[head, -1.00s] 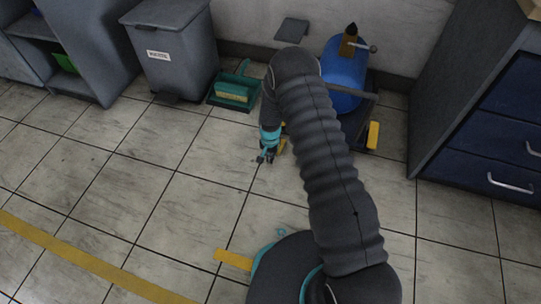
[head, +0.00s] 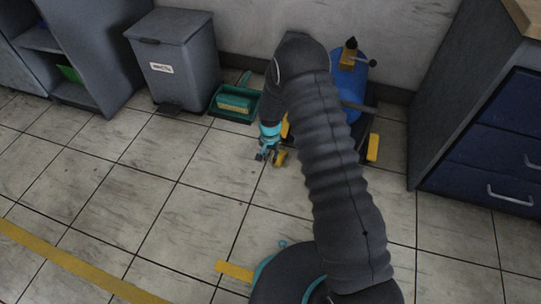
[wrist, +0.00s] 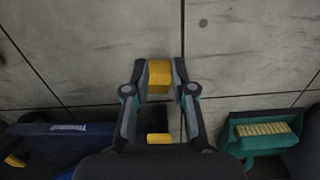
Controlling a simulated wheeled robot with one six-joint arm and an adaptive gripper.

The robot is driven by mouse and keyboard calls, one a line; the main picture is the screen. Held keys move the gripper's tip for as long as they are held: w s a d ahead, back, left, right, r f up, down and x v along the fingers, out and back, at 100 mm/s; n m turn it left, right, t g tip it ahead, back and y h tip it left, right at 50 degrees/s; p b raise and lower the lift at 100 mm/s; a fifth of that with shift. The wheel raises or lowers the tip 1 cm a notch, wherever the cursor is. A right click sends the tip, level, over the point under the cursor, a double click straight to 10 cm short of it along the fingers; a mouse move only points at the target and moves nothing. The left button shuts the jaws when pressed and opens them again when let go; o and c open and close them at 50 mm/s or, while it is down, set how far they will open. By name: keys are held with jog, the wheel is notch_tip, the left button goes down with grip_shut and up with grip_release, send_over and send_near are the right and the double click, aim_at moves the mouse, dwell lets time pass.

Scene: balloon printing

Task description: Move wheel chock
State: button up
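A yellow wheel chock (head: 280,158) is on the tiled floor in front of the blue wheeled unit (head: 346,88). My gripper (head: 267,157) points down close beside this chock, just left of it in the head view. In the wrist view my gripper (wrist: 160,75) has its two fingers apart, one on each side of the chock (wrist: 159,77). Whether the finger pads touch it is not clear. A second yellow piece (wrist: 158,138) lies closer to the unit and is partly hidden behind my arm in the head view. Another yellow piece (head: 373,147) stands at the unit's right.
A green dustpan with a yellow brush (head: 237,103) lies left of the unit, beside a grey bin (head: 178,60). A blue drawer cabinet (head: 490,140) stands at the right. Open tiled floor lies left and in front, with yellow floor markings (head: 80,265).

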jog(key=o, duration=0.4)
jog(key=shift+s+a+r+p, duration=0.4)
jog(key=shift+a+r, duration=0.2)
jog(key=o, duration=0.3)
jog(key=shift+s+d+n+h, duration=0.15)
jog(key=shift+s+n+h, duration=0.15)
jog(key=shift+n, duration=0.4)
jog(key=n+t, duration=0.1)
jog(key=n, duration=1)
jog(key=w+n+t+h+p, duration=0.1)
jog(key=n, duration=1)
jog(key=w+d+r+n+t+p, duration=0.1)
jog(key=n+t, duration=0.1)
jog(key=n, duration=0.9)
jog(key=shift+r+n, duration=0.1)
jog(key=shift+n, duration=0.3)
